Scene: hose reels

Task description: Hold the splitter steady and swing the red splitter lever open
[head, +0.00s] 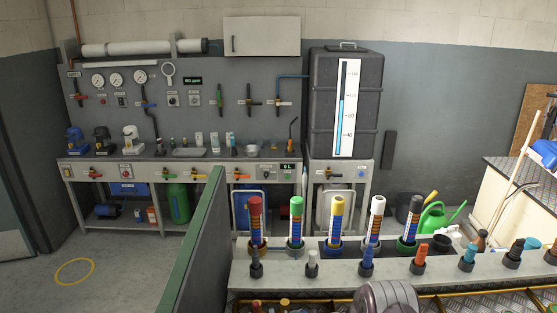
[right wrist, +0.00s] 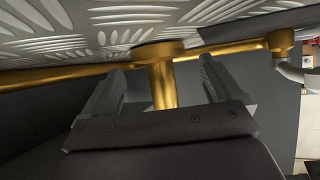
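I cannot make out a splitter with certainty. Red-handled valves show on the back bench in the head view: one on the wall panel (head: 82,97) and one on the bench front (head: 95,174). A red-orange topped fitting (head: 419,257) stands in the near rack. My right gripper (right wrist: 162,68) is open in the right wrist view. Its two fingers lie on either side of a gold post (right wrist: 162,88), with gaps showing between post and fingers. No lever shows there. My left gripper is not in view.
A near grey rack (head: 300,275) holds several coloured upright fittings. A green-edged partition (head: 192,250) stands left of it. Gold rails (head: 490,295) run along the bottom right. A patterned metal plate (right wrist: 110,22) lies close to my right gripper. Floor at left is clear.

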